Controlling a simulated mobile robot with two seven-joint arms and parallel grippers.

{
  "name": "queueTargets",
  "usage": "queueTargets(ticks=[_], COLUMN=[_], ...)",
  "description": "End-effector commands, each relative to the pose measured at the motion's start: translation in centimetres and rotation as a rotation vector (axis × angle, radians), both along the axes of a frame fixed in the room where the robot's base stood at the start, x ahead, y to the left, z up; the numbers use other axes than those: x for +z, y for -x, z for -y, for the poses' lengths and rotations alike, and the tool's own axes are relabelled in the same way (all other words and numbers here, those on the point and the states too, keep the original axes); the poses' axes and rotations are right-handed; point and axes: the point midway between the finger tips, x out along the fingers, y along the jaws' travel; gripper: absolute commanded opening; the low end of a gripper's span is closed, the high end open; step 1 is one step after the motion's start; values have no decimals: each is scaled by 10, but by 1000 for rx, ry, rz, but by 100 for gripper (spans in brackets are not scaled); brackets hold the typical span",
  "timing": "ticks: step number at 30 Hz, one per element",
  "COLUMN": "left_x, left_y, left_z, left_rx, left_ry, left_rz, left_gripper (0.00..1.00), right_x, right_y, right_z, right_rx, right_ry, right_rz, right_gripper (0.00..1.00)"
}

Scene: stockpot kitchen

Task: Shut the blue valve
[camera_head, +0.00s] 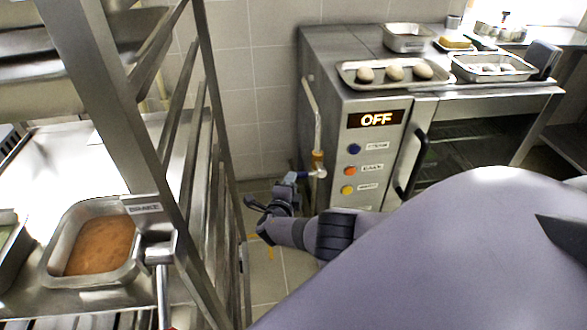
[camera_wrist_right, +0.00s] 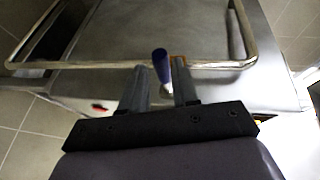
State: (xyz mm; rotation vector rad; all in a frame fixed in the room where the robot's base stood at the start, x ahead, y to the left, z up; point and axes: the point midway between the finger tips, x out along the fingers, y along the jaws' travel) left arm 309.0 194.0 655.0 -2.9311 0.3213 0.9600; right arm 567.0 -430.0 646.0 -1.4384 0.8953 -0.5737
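The blue valve handle (camera_wrist_right: 160,66) shows in the right wrist view between the fingertips of my right gripper (camera_wrist_right: 159,72). The fingers stand apart, with the handle in the gap; a firm hold does not show. In the head view my right gripper (camera_head: 275,197) is low beside the oven's left side, at the valve (camera_head: 318,172), which sits on the thin pipe (camera_head: 317,128). Only a little blue of the handle shows there, and the fingers partly hide it. My left gripper is not in view.
The oven (camera_head: 340,190) has an OFF display, several coloured buttons and a dark door handle (camera_head: 417,160). A tray (camera_head: 350,76) with three buns lies on top. A metal rack (camera_head: 215,110) with a filled pan (camera_head: 62,240) stands close on the left. Tiled floor shows between.

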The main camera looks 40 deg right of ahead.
Motion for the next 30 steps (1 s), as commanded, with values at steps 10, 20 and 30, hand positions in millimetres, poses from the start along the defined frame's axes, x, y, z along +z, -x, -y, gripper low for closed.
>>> queueTargets(ticks=[10, 20, 30], left_x=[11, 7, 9], left_y=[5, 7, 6], left_z=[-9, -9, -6], left_rx=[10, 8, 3], left_ry=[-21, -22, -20], left_rz=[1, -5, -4], left_gripper=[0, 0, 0], right_x=[5, 4, 4], right_y=[17, 17, 17], right_z=[-23, -24, -23], right_rx=[0, -1, -1], right_ry=[1, 1, 1], right_rz=[-1, -1, -1], right_gripper=[30, 30, 30])
